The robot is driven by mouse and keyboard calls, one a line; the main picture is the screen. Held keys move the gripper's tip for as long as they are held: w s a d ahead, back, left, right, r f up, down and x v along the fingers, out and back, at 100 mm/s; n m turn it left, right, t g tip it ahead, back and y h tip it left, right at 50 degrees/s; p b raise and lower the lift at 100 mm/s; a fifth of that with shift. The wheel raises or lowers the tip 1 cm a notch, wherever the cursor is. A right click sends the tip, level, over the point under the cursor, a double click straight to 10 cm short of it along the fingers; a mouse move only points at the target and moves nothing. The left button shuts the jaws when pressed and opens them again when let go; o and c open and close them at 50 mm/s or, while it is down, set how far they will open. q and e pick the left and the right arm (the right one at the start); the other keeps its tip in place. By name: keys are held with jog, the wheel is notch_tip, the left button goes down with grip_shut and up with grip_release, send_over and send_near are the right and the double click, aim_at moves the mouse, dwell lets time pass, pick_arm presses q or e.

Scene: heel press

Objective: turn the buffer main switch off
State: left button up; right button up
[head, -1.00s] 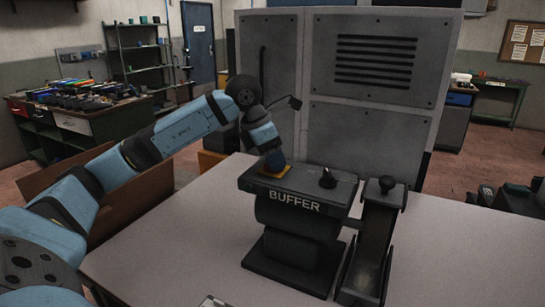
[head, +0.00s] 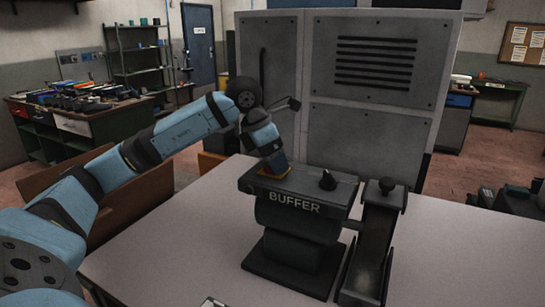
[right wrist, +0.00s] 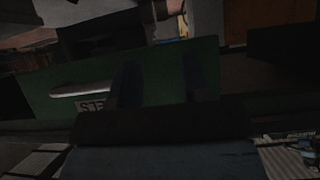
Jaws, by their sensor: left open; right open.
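The dark grey buffer (head: 297,222) stands on the table, with BUFFER in white letters on its front edge. A yellow plate (head: 265,174) lies at the left of its top. My left gripper (head: 273,168) points down at this plate, with its fingertips right over or at it; I cannot tell if they touch. The main switch itself is not clearly seen; the gripper may hide it. A black knob (head: 328,180) sits at the right of the buffer's top. My right gripper (right wrist: 158,82) shows dark and open in the right wrist view, before a green surface.
A narrow dark unit with a round knob (head: 387,184) stands right beside the buffer. A large grey cabinet (head: 371,128) rises behind. The pale table (head: 190,245) is mostly clear to the left and right.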

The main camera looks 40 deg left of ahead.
pick_arm(q)
jog(key=shift+r, duration=0.1)
jog(key=v, duration=1.3)
jog(key=shift+r, duration=0.3)
jog(key=shift+s+a+f, duration=0.1)
jog(key=shift+s, duration=0.1)
